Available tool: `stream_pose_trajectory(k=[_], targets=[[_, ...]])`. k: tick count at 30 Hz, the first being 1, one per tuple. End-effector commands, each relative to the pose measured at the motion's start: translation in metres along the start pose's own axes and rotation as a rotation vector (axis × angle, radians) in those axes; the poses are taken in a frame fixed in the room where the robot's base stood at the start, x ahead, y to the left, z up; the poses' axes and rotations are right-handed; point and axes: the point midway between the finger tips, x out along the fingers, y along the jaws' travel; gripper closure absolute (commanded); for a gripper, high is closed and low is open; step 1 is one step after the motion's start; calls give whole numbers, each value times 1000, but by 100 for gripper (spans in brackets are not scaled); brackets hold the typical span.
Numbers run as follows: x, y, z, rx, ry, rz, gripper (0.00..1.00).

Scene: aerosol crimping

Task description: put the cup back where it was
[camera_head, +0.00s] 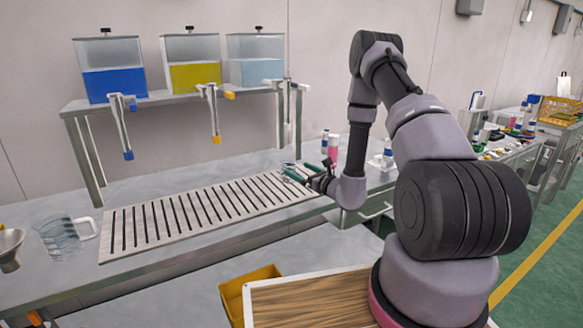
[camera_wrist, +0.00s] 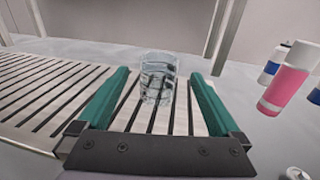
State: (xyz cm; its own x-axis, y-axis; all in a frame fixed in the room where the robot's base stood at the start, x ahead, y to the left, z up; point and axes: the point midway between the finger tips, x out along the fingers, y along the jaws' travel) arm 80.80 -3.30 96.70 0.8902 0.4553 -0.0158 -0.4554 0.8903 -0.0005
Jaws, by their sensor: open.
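The cup (camera_wrist: 150,70) is small, clear and see-through. In the wrist view it stands upright on the slatted grate (camera_wrist: 45,84), near the grate's right end. My gripper (camera_wrist: 159,84) is open, with one green finger on each side of the cup in the picture and visible gaps to both. I cannot tell how deep between the fingers the cup stands. In the head view my gripper (camera_head: 295,172) is low over the right end of the grate (camera_head: 190,215), and I cannot make out the cup clearly there.
Three dispensers with blue (camera_head: 115,84), yellow (camera_head: 195,76) and pale blue (camera_head: 257,71) liquid stand on a shelf behind the grate. A clear jug (camera_head: 60,240) and a metal funnel (camera_head: 10,248) are at left. A pink can (camera_wrist: 290,77) stands right of my gripper.

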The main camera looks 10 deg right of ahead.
Motion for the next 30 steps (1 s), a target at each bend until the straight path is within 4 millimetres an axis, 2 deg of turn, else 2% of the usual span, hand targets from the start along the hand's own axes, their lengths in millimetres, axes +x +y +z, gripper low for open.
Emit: stream_pose_trajectory(k=[3,7,13,16,17,20,23,24,27,30], targets=[[-24,-1,-1,2,2,-2,0],[-41,0,-1,2,2,-1,0],[-50,0,0,0,-1,2,0],[-46,6,14,-12,-16,37,0],[-44,10,22,-19,-24,62,0],[-36,33,65,-62,-64,192,0],[-36,70,120,-140,-103,382,0],[-40,86,140,-179,-113,463,0],[-58,125,183,-289,-119,653,0],[-83,158,217,-423,-107,826,0]])
